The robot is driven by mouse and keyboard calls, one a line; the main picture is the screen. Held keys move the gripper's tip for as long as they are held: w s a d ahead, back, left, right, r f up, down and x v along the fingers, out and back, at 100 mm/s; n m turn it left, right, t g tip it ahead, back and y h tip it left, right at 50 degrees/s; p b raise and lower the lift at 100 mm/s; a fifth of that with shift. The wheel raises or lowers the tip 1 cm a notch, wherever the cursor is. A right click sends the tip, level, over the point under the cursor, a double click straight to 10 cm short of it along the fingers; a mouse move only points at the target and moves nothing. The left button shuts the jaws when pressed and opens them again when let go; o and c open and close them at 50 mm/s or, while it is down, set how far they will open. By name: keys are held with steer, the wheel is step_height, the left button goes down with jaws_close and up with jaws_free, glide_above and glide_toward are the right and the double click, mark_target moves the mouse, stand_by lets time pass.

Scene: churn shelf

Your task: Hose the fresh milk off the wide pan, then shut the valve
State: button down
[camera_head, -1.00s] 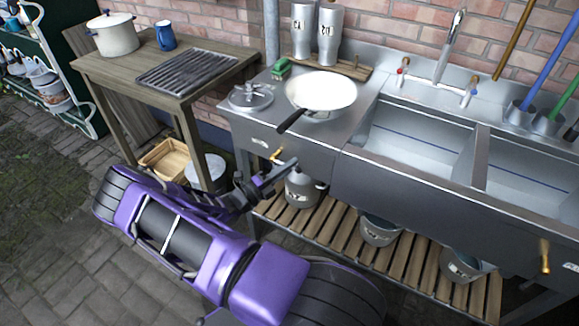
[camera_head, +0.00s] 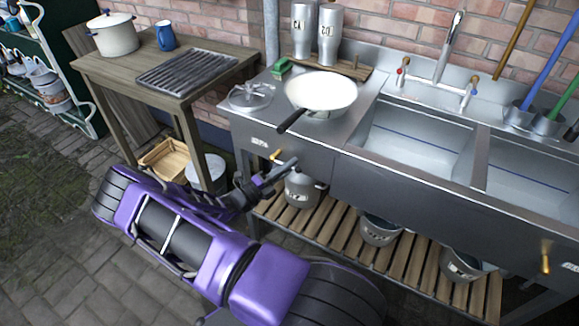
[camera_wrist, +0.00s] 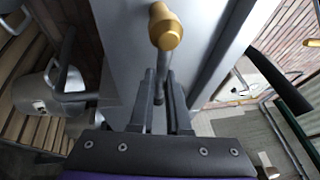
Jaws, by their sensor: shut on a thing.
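The wide pan (camera_head: 320,92), with a white inside and a dark handle, sits on the steel counter left of the sinks. I cannot tell milk from the pan's own white surface. A brass-ended valve (camera_head: 277,154) is on the counter's front face below the pan; its brass knob (camera_wrist: 166,27) and grey lever (camera_wrist: 161,78) show large in the wrist view. My gripper (camera_head: 283,170) is at this valve, low in front of the counter. In the wrist view my gripper (camera_wrist: 161,92) has its two fingers shut around the lever. No hose is clearly visible.
Another brass valve (camera_head: 545,257) is at the far right front. A faucet (camera_head: 447,50) stands behind the sinks. A grey can (camera_head: 302,190) and buckets (camera_head: 380,230) stand on the slatted lower shelf. A wooden table (camera_head: 215,80) with a white pot (camera_head: 114,37) is at left.

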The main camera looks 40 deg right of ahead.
steer(key=f+m, duration=0.1)
steer(key=m+y, duration=0.1)
steer(key=m, duration=0.1)
steer(key=f+m+y, duration=0.1)
steer(key=m, duration=0.1)
steer(key=shift+w+a+f+g, duration=0.15)
steer(key=shift+w+f+g, duration=0.15)
steer(key=shift+w+f, duration=0.05)
steer(key=c, duration=0.9)
jaws_free()
steer(key=a, duration=1.7)
steer(key=shift+w+a+r, duration=0.1)
steer(key=shift+w+a, duration=0.1)
steer(key=shift+w, duration=0.15)
